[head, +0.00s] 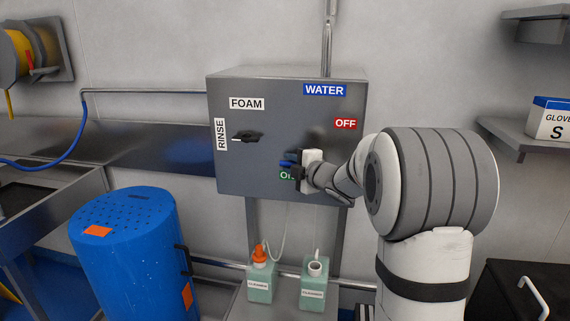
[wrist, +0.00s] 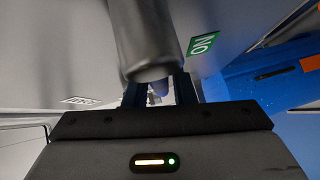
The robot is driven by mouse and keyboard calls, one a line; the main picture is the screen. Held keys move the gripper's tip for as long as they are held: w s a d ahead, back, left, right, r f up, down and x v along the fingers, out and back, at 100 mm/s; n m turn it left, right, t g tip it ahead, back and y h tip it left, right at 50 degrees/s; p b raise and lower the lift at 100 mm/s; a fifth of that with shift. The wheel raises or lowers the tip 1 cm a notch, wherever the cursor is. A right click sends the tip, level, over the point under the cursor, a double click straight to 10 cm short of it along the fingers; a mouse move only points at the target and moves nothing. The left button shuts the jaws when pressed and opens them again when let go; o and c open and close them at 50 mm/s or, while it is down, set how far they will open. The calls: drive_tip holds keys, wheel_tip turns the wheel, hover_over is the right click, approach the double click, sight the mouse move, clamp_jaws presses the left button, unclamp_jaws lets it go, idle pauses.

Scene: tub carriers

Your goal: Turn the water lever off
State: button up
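The water lever, with a blue handle (head: 287,163), is on the right half of the grey control box (head: 270,125). The green ON label (head: 286,175) is just below it, partly covered by my gripper. The red OFF label (head: 345,124) is above right. My gripper (head: 298,168) is at the lever, close to the box face. In the wrist view its two dark fingers (wrist: 160,92) stand apart, with a small blue part between them. A blurred grey cylinder hides much of that gap, so contact cannot be told. The ON label (wrist: 203,44) shows upside down there.
A black FOAM/RINSE lever (head: 248,136) is left on the same box. Two green cleaner bottles (head: 260,283) stand below it. A blue drum (head: 130,250) is at left, and a shelf (head: 515,140) with a glove box is at right.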

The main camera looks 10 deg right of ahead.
drive_tip(key=shift+w, duration=0.1)
drive_tip(key=shift+c, duration=0.4)
clamp_jaws()
